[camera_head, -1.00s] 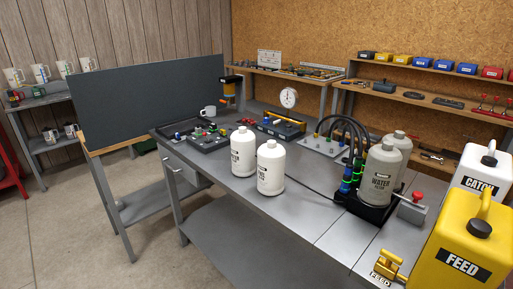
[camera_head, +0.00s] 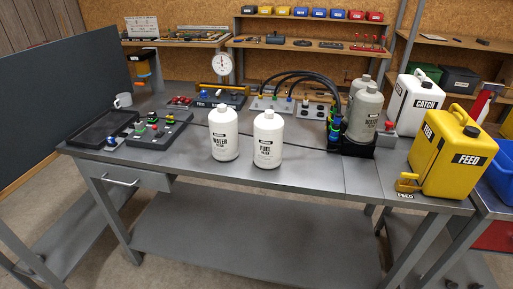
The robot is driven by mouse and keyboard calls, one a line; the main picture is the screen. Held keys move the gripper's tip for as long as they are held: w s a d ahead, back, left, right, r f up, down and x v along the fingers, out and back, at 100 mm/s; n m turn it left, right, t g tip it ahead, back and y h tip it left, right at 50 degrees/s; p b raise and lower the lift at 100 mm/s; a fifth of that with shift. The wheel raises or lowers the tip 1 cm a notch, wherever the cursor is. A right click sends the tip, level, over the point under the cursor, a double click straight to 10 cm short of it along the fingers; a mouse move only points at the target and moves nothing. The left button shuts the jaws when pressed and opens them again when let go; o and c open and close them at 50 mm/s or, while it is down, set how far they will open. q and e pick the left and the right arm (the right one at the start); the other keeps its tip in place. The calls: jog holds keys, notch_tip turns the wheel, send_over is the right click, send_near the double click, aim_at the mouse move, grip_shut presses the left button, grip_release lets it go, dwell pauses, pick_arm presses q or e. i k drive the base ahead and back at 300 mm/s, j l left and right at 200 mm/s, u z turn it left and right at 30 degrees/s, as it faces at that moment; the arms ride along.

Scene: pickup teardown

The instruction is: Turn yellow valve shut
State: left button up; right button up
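A yellow valve (camera_head: 407,182) sits low at the front left of the yellow feed container (camera_head: 452,155), near the right end of the bench. A small label reading FEED (camera_head: 405,196) is on the bench edge just below it. I cannot tell from this distance whether the valve is open or shut. Neither of my grippers is in view.
The grey workbench (camera_head: 290,183) has a clear front strip. Two white bottles, water (camera_head: 223,135) and fuel (camera_head: 268,140), stand mid-bench. Grey bottles (camera_head: 364,115) stand in a black holder left of the feed container. A white catch container (camera_head: 414,103) stands behind it.

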aim_at(408, 175)
jog(key=z, duration=1.25)
